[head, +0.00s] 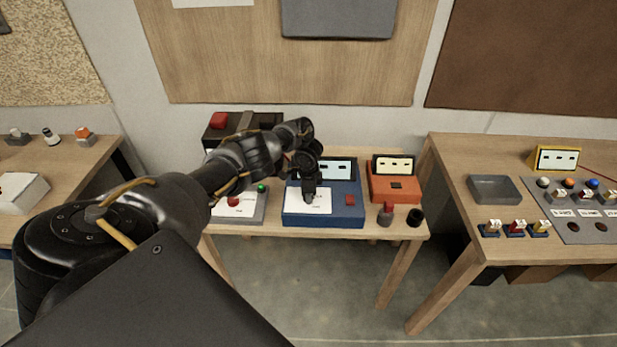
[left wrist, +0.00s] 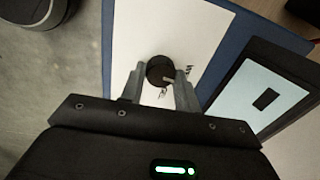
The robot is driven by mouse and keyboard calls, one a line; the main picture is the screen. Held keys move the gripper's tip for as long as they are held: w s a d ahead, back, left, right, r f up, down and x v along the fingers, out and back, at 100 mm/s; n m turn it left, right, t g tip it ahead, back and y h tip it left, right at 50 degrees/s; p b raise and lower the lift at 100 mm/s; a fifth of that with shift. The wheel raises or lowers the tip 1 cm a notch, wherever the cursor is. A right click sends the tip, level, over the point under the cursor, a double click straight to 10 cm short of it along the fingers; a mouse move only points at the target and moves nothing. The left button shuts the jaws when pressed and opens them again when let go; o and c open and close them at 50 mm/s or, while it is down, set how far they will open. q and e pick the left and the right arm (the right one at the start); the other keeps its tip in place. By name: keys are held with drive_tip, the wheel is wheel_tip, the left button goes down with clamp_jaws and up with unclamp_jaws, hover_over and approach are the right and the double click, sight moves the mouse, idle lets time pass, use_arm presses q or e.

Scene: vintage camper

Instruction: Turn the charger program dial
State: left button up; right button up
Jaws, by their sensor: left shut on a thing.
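The charger is a blue box (head: 346,216) at the middle of the centre table, with a white label plate (head: 293,203), a red button (head: 350,200) and a raised display (head: 338,169). My left arm reaches over it and my left gripper (head: 310,192) points down at the plate. In the left wrist view, a round black dial (left wrist: 157,69) with a pale pointer mark stands on the white plate (left wrist: 190,25). My left gripper's fingers (left wrist: 160,82) are closed on both sides of this dial. The arm hides the dial in the head view. My right gripper does not show.
A grey box (head: 256,216) with red and green buttons is left of the charger. An orange box (head: 393,190) with a display stands right of it. A small red-topped part (head: 386,213) and a black cylinder (head: 415,217) sit near the front right edge.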

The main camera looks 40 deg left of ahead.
use_arm(q)
drive_tip(key=shift+a+n, duration=0.1)
drive_tip(key=shift+n, duration=0.7)
drive_tip(key=shift+p, duration=0.3)
drive_tip(key=o, duration=1)
drive_tip(key=shift+c, duration=0.2)
wheel_tip(320, 180, up, 11)
drive_tip(key=p, duration=0.2)
drive_tip(key=shift+s+d, duration=0.2)
drive_tip(key=shift+d, duration=0.05)
drive_tip(key=shift+f, duration=0.1)
